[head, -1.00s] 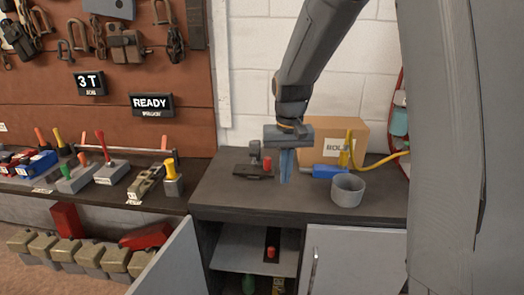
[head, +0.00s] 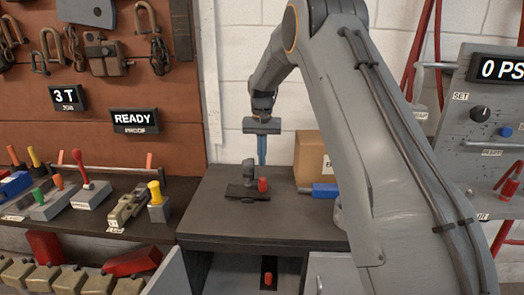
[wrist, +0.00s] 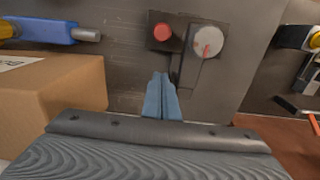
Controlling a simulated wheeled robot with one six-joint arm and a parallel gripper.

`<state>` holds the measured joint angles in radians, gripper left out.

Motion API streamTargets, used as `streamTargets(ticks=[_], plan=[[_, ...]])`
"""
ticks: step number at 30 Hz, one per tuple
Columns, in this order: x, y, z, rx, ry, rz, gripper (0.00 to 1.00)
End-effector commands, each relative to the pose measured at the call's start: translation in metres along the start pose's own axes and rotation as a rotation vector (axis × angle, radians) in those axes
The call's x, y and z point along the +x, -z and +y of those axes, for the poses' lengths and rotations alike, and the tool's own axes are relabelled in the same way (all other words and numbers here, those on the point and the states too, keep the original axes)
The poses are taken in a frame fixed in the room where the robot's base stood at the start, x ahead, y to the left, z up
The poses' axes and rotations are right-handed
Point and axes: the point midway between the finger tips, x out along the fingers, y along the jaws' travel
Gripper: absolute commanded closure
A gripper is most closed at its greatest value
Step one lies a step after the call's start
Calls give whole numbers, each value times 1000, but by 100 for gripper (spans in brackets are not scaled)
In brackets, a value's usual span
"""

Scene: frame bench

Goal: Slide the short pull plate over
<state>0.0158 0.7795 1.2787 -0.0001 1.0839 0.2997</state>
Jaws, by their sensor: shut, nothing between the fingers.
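A small dark plate (head: 240,192) with a red knob (head: 262,185) and a grey post (head: 249,170) sits on the bench top. I cannot tell which part is the short pull plate. In the wrist view the red knob (wrist: 162,32) stands on a black piece, beside the round grey post top (wrist: 208,41) with a red mark. My gripper (head: 262,163) is shut and empty, its blue fingers pointing down behind the red knob. In the wrist view the fingertips (wrist: 161,76) are close to the plate but appear apart from the knob. Contact with the plate is unclear.
A cardboard box (head: 309,150) and a blue tool (head: 325,190) stand to the right, partly behind my arm. Another red knob (head: 268,280) shows in the open cabinet below. Tools crowd the left bench. Bench top in front of the plate is clear.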

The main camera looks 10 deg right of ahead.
Motion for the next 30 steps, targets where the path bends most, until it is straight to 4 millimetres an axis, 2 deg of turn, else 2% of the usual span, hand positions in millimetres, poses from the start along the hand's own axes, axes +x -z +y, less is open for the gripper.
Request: streamTargets(ticks=[8, 12, 16, 30], plan=[[54, -2, 0, -1, -1, -3, 100], [50, -23, 0, -2, 0, -1, 100], [51, -35, 0, -1, 0, 0, 100], [53, -41, -1, -1, 0, 1, 100]])
